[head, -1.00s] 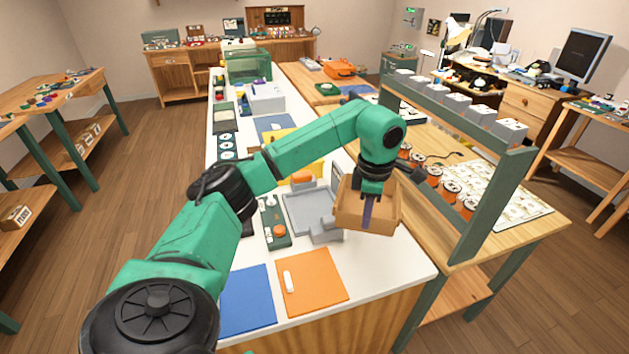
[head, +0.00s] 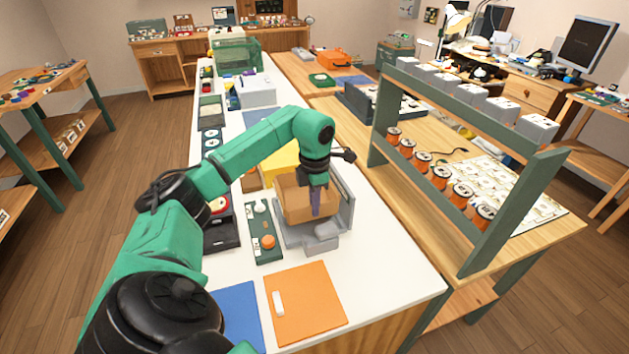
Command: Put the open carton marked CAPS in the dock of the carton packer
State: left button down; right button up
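The open brown carton (head: 293,204) is at the grey dock (head: 289,238) of the carton packer, inside its outline. I cannot tell whether its base touches the dock floor. No CAPS mark can be read from this side. My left gripper (head: 316,204) points down at the carton's near right wall and appears shut on it; one purple finger shows and the other is hidden. The dock's raised grey side (head: 346,212) stands just right of the carton. My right gripper is not in view.
A green control box with an orange button (head: 267,241) stands left of the dock. An orange mat (head: 312,303) and a blue mat (head: 240,304) lie in front. A green rack (head: 492,229) with orange spools and grey boxes stands on the wooden table to the right.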

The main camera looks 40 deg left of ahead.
pick_arm(q)
jog(key=f, duration=0.5)
jog(key=shift+s+d+p, duration=0.1)
jog(key=shift+d+p, duration=0.1)
jog(key=shift+p, duration=0.2)
jog(key=shift+a+f, duration=0.1)
jog(key=shift+f, duration=0.15)
jog(key=c, duration=1.4)
grip_release()
jog(key=shift+o, duration=0.4)
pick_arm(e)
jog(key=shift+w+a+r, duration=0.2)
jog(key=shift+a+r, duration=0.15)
pick_arm(q)
jog(key=shift+r, duration=0.1)
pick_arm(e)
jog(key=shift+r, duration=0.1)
pick_arm(q)
notch_tip(320, 180, up, 12)
jog(key=b, duration=0.2)
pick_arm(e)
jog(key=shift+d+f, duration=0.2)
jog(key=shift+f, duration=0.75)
